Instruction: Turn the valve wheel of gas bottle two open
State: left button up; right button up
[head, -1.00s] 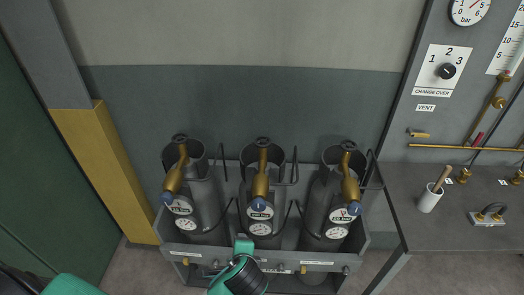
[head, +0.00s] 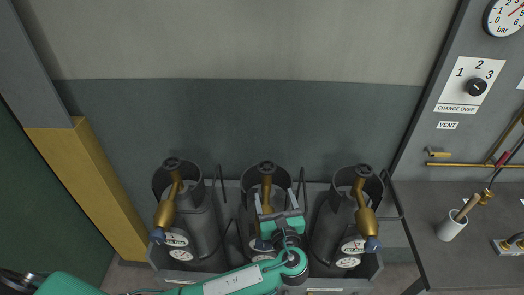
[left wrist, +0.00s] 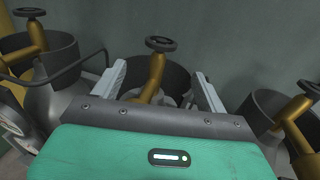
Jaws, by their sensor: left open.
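Three grey gas bottles stand in a row in a rack. The middle bottle has a dark valve wheel (head: 266,166) on top of its brass valve (head: 266,190). In the left wrist view that wheel (left wrist: 161,44) stands beyond my fingertips, roughly centred between them. My left gripper (head: 279,207) is in front of the middle bottle's valve, below its wheel in the head view. Its two pale fingers are apart with nothing held between them, and in the left wrist view the gripper (left wrist: 159,82) spans the brass valve. The arm hides the middle bottle's lower front. My right gripper is not in view.
The left bottle's wheel (head: 172,162) and the right bottle's wheel (head: 363,170) stand at either side. Thin bent rods (head: 300,188) rise between the bottles. A grey bench (head: 450,200) with a white cup (head: 452,226) is at the right. A changeover panel (head: 471,86) is on the wall.

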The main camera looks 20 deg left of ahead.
pick_arm(q)
jog(key=shift+w+a, duration=0.2)
jog(key=shift+w, duration=0.2)
jog(key=shift+w+a+r, duration=0.15)
jog(key=shift+w, duration=0.15)
jog(key=p, duration=0.3)
send_near(265, 161)
jog(key=x, duration=0.5)
jog(key=p+x, duration=0.1)
jog(key=x, duration=0.2)
jog(key=shift+w+f, duration=0.2)
jog(key=shift+w, duration=0.1)
jog(key=shift+w+a, duration=0.2)
jog(key=shift+w, duration=0.05)
jog(key=shift+w+a+f, duration=0.1)
jog(key=shift+w+a, duration=0.05)
jog(key=shift+w, duration=0.1)
jog(key=shift+c, duration=1)
jog(key=c, duration=0.8)
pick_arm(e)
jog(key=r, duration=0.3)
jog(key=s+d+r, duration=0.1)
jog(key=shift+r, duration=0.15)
